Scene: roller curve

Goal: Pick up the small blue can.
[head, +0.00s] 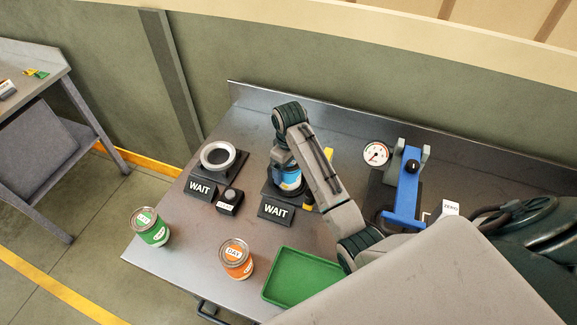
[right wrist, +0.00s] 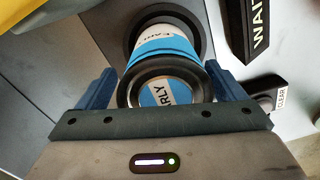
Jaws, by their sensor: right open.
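The small blue can (head: 289,177), with a blue and white label, stands on a dark round-topped stand behind a WAIT sign, partly hidden by my right arm. In the right wrist view the can (right wrist: 163,45) is between the two blue fingers of my right gripper (right wrist: 160,72). The gripper is open, with a finger on each side of the can; I cannot tell if either touches it. In the head view my right gripper (head: 284,157) is just over the can. My left gripper is not in view.
A green can (head: 152,232) and an orange can (head: 236,264) stand near the table's front. A green tray (head: 300,277) lies right of them. A ring stand (head: 219,157), WAIT signs (head: 275,210), a small button box (head: 230,201), a gauge (head: 376,153) and a blue press (head: 407,190) also stand there.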

